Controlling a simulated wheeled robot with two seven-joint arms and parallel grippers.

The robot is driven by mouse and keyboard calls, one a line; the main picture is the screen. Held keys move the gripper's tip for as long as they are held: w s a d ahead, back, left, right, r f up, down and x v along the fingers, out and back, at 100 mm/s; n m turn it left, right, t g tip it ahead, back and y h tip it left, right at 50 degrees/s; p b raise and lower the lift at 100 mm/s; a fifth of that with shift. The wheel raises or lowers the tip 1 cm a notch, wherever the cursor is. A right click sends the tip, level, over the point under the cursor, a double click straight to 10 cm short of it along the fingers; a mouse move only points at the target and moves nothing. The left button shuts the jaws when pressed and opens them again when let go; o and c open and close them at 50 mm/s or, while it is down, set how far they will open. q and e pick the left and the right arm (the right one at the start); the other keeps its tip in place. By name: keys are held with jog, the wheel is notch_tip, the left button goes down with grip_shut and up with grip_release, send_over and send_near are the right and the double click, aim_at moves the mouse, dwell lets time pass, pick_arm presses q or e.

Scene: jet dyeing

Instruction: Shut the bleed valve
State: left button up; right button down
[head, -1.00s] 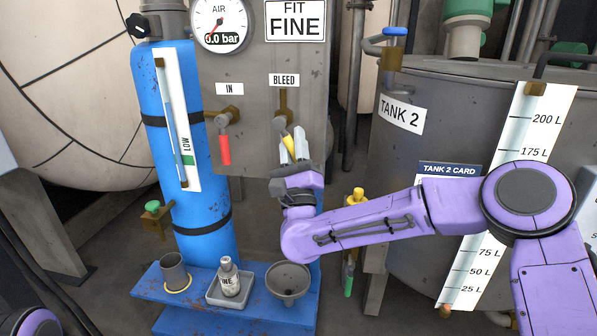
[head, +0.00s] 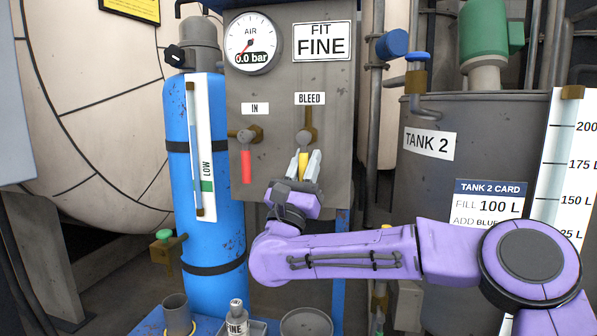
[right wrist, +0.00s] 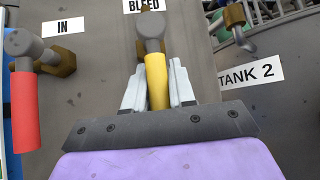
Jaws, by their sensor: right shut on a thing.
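The bleed valve has a yellow lever (head: 303,163) under the BLEED label on the grey panel, and the lever hangs close to straight down. My right gripper (head: 304,165) is shut on this lever, with a pale finger on each side. In the right wrist view the yellow lever (right wrist: 157,80) stands between the two fingers of the right gripper (right wrist: 158,88), and its lower end is hidden by the gripper body. The brass valve body (head: 306,128) shows above it. My left gripper is not in view.
The red IN lever (head: 246,167) hangs down just left of the bleed valve. The air gauge (head: 253,42) above reads 0.0 bar. A blue cylinder (head: 215,235) stands at left and Tank 2 (head: 420,185) at right. A small bottle (head: 237,320) and cups stand below.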

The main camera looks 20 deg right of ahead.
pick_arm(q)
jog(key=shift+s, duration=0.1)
pick_arm(e)
jog(key=shift+f, duration=0.1)
jog(key=c, duration=1)
grip_release()
jog(key=shift+c, duration=0.2)
pick_arm(q)
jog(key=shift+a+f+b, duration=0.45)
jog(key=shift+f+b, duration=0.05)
jog(key=shift+b, duration=0.05)
pick_arm(e)
jog(key=v, duration=1)
jog(key=shift+a, duration=0.2)
jog(key=shift+s+f, duration=0.1)
jog(key=shift+s, duration=0.05)
